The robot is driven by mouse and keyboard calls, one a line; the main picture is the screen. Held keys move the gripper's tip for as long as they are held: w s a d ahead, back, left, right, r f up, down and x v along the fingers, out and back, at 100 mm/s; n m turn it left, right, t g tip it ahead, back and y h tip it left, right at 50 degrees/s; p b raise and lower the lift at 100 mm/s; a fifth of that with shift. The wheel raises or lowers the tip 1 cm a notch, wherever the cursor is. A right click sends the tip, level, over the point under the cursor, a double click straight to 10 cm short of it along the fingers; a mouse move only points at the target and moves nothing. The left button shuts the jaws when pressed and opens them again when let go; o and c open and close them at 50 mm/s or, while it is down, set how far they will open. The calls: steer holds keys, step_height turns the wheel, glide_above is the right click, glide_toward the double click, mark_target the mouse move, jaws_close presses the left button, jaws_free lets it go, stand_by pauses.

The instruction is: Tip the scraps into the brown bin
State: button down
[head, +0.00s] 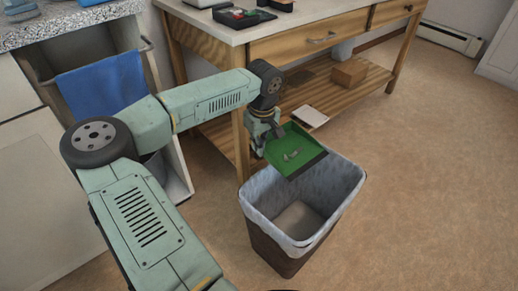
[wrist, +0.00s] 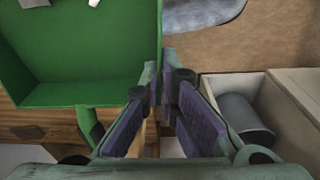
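A green dustpan (head: 300,139) is in the air above the back left part of the brown bin (head: 280,250), tilted with its dark front lip toward the bin. A few small grey scraps (head: 292,155) lie on it. Pale scraps (wrist: 33,3) show at the top edge in the wrist view. The bin stands upright on the floor with a pale liner (head: 255,205) over its rim. My gripper (head: 268,133) is at the pan's back left side. In the wrist view its fingers (wrist: 163,85) close near the pan's side wall; the exact contact is partly hidden.
A wooden workbench (head: 315,38) stands behind the bin, its lower shelf holding a wooden block (head: 349,72) and a grey cylinder (head: 342,49). A white flat item (head: 310,117) lies near the shelf edge. A blue towel (head: 103,95) hangs left. Floor at right is clear.

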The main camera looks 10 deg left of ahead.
mark_target(270, 161)
steer(key=shift+s+d+f+t+y+b, duration=0.15)
steer(key=shift+f+t+y+b, duration=0.3)
steer(key=shift+b, duration=0.6)
steer(key=shift+s+d+f+t+y+b, duration=0.2)
steer(key=shift+y+b, duration=0.35)
steer(key=shift+b, duration=0.5)
steer(key=s+d+r+t+y+b, duration=0.1)
steer(key=y+b, duration=0.1)
steer(key=b, duration=0.1)
steer(key=d+r+t+y+b, duration=0.1)
steer(key=d+t+b, duration=0.1)
steer(key=b, duration=0.1)
steer(key=shift+s+r+y, duration=0.4)
steer(key=s+d+t+y+b, duration=0.1)
steer(key=b, duration=0.1)
steer(key=d+r+t+y+b, duration=0.1)
steer(key=b, duration=0.2)
steer(key=shift+s+d+r+y+b, duration=0.15)
steer(key=shift+s+y+b, duration=0.15)
steer(key=shift+s+b, duration=0.1)
steer(key=shift+s+d+r, duration=0.1)
steer(key=shift+d+r, duration=0.05)
steer(key=shift+r+p, duration=0.4)
steer(key=shift+r, duration=0.3)
steer(key=shift+f+b, duration=0.85)
steer(key=shift+b, duration=0.05)
steer(key=shift+r, duration=0.2)
